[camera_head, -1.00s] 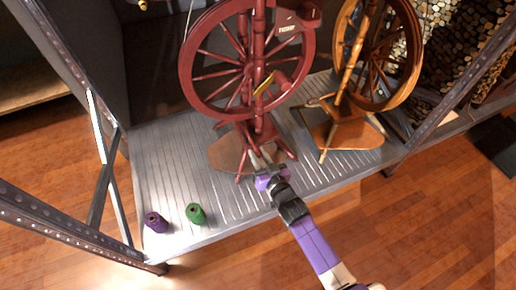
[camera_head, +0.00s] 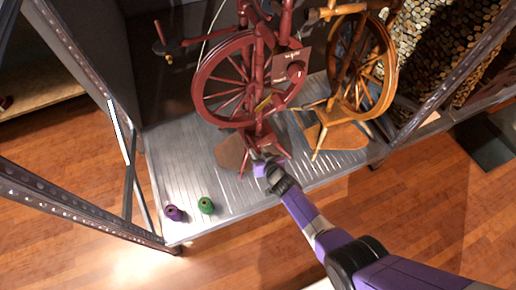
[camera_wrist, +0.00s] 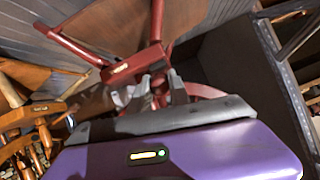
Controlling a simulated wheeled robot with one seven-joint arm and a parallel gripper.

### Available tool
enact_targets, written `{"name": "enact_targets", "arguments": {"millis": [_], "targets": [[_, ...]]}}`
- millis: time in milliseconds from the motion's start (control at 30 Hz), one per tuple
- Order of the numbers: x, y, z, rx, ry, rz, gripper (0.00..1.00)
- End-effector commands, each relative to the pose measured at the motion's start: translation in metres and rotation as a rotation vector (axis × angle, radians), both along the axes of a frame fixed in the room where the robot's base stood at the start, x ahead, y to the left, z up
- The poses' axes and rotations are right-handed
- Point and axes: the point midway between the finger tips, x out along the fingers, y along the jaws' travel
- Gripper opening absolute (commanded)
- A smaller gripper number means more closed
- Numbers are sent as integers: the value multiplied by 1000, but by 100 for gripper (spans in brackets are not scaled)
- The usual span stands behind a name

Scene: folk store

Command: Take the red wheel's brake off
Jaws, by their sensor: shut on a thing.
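The red spinning wheel (camera_head: 217,115) stands upright on the metal shelf (camera_head: 190,177), with a tag and a small yellow piece (camera_head: 263,103) by its rim. I cannot tell which part is its brake. My gripper (camera_head: 262,163) is low at the front of the wheel, by its legs. In the wrist view my gripper (camera_wrist: 158,88) has its fingers close together against the red frame (camera_wrist: 133,65). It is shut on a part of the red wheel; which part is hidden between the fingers.
A brown wooden spinning wheel (camera_head: 388,75) stands close on the right. A purple spool (camera_head: 173,213) and a green spool (camera_head: 206,205) stand at the shelf's left front. Metal posts (camera_head: 85,85) frame the shelf. The shelf's front strip between the spools and my gripper is clear.

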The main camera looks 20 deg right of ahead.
Motion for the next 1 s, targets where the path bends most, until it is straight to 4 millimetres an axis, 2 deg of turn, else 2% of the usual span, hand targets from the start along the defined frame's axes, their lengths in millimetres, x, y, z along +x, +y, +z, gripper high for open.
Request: {"name": "enact_targets", "arguments": {"millis": [33, 833, 867, 933, 1000], "targets": [[1, 0, 6, 0, 12, -1, 0], [2, 0, 5, 1, 61, -1, 0], [2, 0, 5, 1, 61, -1, 28], [2, 0, 5, 1, 61, -1, 42], [2, 0, 5, 1, 61, -1, 44]]}}
